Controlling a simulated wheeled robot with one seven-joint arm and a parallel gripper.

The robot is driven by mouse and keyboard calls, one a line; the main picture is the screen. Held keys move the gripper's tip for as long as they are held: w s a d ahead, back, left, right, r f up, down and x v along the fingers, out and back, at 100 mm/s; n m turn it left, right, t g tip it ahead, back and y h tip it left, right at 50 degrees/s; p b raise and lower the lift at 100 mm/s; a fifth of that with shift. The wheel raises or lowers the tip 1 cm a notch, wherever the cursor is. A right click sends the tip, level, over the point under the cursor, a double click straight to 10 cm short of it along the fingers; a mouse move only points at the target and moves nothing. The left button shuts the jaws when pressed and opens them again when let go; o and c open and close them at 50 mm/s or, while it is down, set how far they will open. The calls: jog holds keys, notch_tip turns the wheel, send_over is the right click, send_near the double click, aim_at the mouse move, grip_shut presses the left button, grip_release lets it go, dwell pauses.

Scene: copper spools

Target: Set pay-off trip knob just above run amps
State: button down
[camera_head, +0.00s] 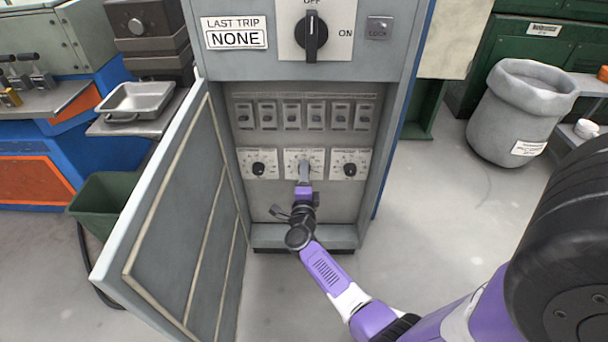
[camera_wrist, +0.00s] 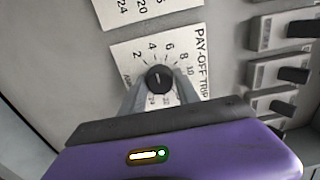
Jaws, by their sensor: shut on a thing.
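The pay-off trip knob (camera_wrist: 159,79) is a round black knob with a short pale mark, on a white dial plate (camera_wrist: 122,52) lettered PAY-OFF TRIP. The numbers 2, 4, 6, 8 and 10 show around it; the rest of the scale is partly covered by my fingers. My gripper (camera_wrist: 161,88) is shut on the knob, one grey finger on each side. In the head view my gripper (camera_head: 304,174) covers the knob on the middle dial plate (camera_head: 290,155) of three. The mark's exact reading is unclear. No run amps figure is readable.
Similar black knobs flank it left (camera_head: 258,169) and right (camera_head: 350,170). A row of small switches (camera_head: 304,115) sits above. The open cabinet door (camera_head: 180,215) stands left of my arm. Above are a big black OFF/ON switch (camera_head: 311,36) and a LAST TRIP NONE label (camera_head: 234,33).

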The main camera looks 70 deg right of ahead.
jog(key=c, duration=0.9)
grip_release()
jog(key=p+v, duration=0.2)
jog(key=v, duration=0.6)
jog(key=shift+p, duration=0.35)
